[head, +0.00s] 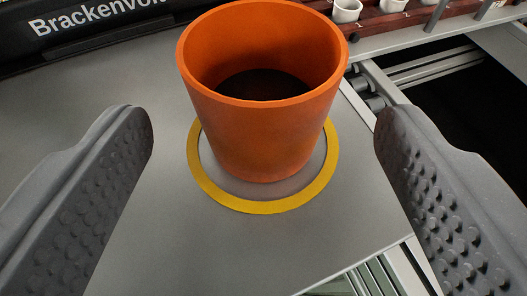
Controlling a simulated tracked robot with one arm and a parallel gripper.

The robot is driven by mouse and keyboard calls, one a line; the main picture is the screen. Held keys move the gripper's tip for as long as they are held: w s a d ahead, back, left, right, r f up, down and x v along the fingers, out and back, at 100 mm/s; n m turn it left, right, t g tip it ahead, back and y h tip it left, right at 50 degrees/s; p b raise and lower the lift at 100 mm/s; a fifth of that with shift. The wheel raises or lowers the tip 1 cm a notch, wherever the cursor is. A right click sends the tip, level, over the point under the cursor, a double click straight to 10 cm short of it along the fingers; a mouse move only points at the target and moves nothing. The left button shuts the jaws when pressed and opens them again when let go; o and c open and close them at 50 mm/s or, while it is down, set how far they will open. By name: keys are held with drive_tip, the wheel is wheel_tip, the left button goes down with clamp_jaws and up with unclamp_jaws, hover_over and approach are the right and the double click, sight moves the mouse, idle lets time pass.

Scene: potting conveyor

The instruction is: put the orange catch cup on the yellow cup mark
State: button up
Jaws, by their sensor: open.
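The orange catch cup (262,130) stands upright on the grey table, inside the yellow cup mark (262,207). The mark is a yellow ring, and its front and sides show around the cup's base; its back is hidden behind the cup. The cup looks dark at the bottom inside. My gripper (264,140) is open, with one ridged grey finger to the left of the cup and the other to the right. Both fingers are apart from the cup, with clear gaps on each side.
The grey table top (90,90) is clear around the mark, and its right edge is close to the cup. Beyond it are metal rails (425,68) and a dark gap. A red-brown rack with small white pots (346,10) is at the back right. A black lettered panel (75,30) is at the back left.

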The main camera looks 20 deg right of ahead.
drive_tip(key=p+v, duration=0.1)
drive_tip(key=v, duration=0.5)
drive_tip(key=shift+s+a, duration=0.2)
drive_tip(key=shift+s, duration=0.15)
drive_tip(key=shift+r, duration=0.15)
drive_tip(key=s+a+r+n+t+y, duration=0.1)
drive_tip(key=s+a+r+y, duration=0.15)
drive_tip(key=a+r, duration=0.55)
drive_tip(key=s+a+r+n+t+y, duration=0.1)
drive_tip(key=s+a+r+n+y, duration=0.3)
drive_tip(key=r, duration=0.8)
drive_tip(key=s+a+r+h, duration=0.1)
drive_tip(key=s+a+r, duration=0.3)
drive_tip(key=s+r, duration=0.4)
drive_tip(key=s+a+r+m, duration=0.1)
drive_tip(key=s+a+r, duration=0.3)
drive_tip(key=s+r, duration=0.4)
drive_tip(key=shift+s+r+h, duration=0.2)
drive_tip(key=shift+s+h, duration=0.15)
drive_tip(key=shift+s, duration=0.85)
